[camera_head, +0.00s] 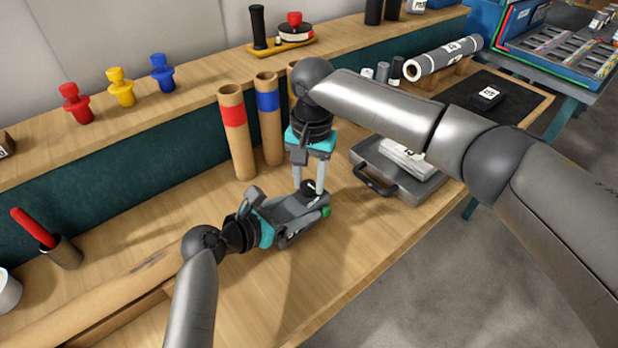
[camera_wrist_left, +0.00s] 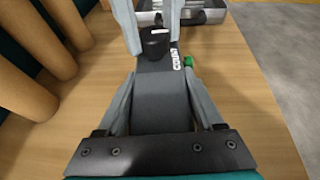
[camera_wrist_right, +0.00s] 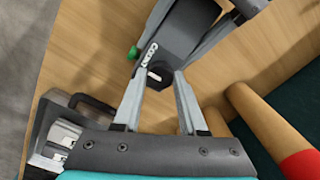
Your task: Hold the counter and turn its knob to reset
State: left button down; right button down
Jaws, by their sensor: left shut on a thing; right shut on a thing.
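My left gripper (camera_head: 300,214) is shut on the counter's body, one finger along each side. My right gripper (camera_head: 308,188) points down from above and is shut on the knob, a finger on either side of it. The knob also shows in the left wrist view (camera_wrist_left: 154,42), between the right fingers. The digits in the window are too small to read.
Cardboard tubes with red (camera_head: 236,130) and blue (camera_head: 268,118) bands stand behind the counter. A grey case (camera_head: 400,188) with a handle lies to its right. A raised shelf with coloured pegs (camera_head: 76,103) runs along the back. The table's front right is clear.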

jog(key=shift+n, duration=0.3)
jog(key=n, duration=1.2)
pick_arm(q)
jog(key=shift+f, duration=0.1)
pick_arm(e)
jog(key=shift+n+g, duration=0.3)
jog(key=shift+n, duration=1.6)
jog(key=shift+c, duration=2.2)
grip_release()
